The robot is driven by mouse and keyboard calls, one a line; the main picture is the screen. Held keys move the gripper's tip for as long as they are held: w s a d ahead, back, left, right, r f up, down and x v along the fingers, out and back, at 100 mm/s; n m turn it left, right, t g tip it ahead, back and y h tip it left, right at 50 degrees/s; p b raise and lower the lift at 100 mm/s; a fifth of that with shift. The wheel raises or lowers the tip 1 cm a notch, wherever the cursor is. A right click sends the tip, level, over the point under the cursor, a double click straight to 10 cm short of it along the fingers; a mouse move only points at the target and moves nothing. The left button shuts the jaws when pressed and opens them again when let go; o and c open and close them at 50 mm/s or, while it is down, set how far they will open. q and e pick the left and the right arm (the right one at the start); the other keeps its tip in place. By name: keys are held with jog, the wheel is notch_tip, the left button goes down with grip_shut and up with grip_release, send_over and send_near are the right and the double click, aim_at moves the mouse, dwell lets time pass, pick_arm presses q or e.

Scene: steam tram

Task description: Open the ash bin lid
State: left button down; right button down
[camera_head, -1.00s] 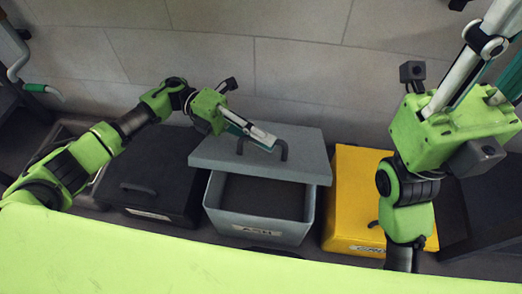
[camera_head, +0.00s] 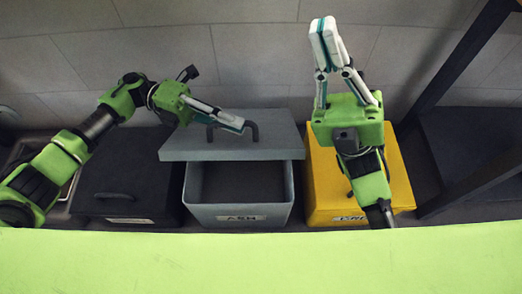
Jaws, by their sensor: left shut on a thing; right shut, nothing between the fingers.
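The grey ash bin (camera_head: 240,214) stands on the floor in the middle, with an "ASH" label on its front. Its flat grey lid (camera_head: 270,150) is off the front part of the opening, so the dark inside shows. The lid overlaps the rear of the bin in the picture; whether it touches the rim is hidden. My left gripper (camera_head: 232,124) is shut on the lid's dark handle (camera_head: 254,132) from the left. My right gripper (camera_head: 324,32) is shut and empty, pointing up in front of the wall, above the yellow bin.
A black lidded bin (camera_head: 125,180) stands close on the left and a yellow bin (camera_head: 402,185) close on the right, partly behind my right arm. A tiled wall (camera_head: 235,50) rises behind. A dark frame (camera_head: 465,85) stands at right.

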notch_tip(320, 180, down, 28)
jog(key=s+a+n+g+h, duration=0.2)
jog(key=a+n+g+h, duration=0.15)
jog(key=n+h, duration=0.35)
jog(key=d+f+n+h, duration=0.3)
jog(key=d+f+n, duration=0.1)
jog(key=d+f, duration=0.35)
jog(key=w+a+r, duration=0.4)
jog(key=a, duration=0.6)
jog(key=shift+a+r, duration=0.2)
jog(key=shift+r, duration=0.1)
